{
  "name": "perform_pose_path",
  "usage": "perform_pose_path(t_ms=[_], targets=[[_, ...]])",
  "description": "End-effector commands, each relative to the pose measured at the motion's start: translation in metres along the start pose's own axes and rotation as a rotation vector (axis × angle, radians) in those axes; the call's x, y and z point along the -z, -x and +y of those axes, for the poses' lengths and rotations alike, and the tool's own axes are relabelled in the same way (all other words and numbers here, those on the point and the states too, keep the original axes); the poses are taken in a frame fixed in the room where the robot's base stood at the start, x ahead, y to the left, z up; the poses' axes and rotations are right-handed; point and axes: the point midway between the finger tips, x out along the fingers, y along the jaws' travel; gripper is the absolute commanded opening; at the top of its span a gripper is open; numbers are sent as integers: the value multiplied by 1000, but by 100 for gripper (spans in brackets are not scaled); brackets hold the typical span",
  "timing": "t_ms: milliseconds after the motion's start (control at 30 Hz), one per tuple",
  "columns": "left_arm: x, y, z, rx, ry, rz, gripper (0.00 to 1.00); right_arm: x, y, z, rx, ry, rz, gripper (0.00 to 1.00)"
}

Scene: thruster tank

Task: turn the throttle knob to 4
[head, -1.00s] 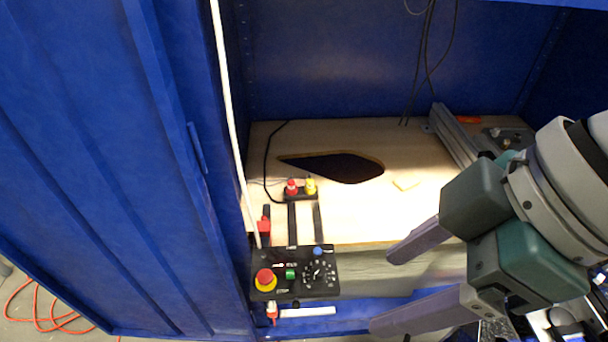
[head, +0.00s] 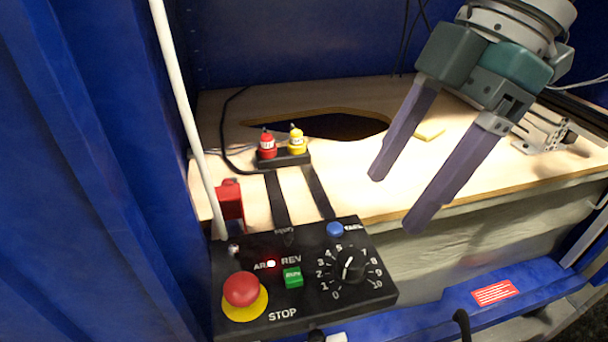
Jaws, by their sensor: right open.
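The throttle knob (head: 354,268) is a black dial with a white line, on the right part of a black control box (head: 313,318). Numbers from 0 to 10 ring it, with 4 at its upper left. I cannot tell exactly which number the white line marks. My right gripper (head: 396,203) is open and empty, with its two long purple-grey fingers pointing down and left. It hangs above and to the right of the knob in the picture, apart from it. My left gripper is not in view.
The box also carries a red stop button (head: 241,289), a green button (head: 292,277) and a blue button (head: 335,229). Red (head: 267,145) and yellow (head: 297,141) capped parts stand behind it on the wooden board (head: 350,98). A white pole (head: 178,100) rises at the box's left.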

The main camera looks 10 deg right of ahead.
Motion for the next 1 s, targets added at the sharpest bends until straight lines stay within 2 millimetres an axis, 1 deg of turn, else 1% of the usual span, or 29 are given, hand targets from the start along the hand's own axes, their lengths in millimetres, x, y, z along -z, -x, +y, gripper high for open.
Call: perform_pose_path(t_ms=[33, 300, 433, 600, 867, 1000], targets=[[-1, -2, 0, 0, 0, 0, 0, 0, -9, -1, 4, 0, 2, 72], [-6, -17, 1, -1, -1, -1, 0, 0, -61, -1, 3, 0, 1, 72], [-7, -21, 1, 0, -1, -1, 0, 0, -80, -1, 3, -1, 0, 72], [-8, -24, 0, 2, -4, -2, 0, 0, -90, -1, 0, -1, 0, 72], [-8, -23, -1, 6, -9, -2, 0, 1, -90, -1, 0, 0, -1, 72], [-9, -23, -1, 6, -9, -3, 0, 1, -90, -1, 0, 0, -1, 56]])
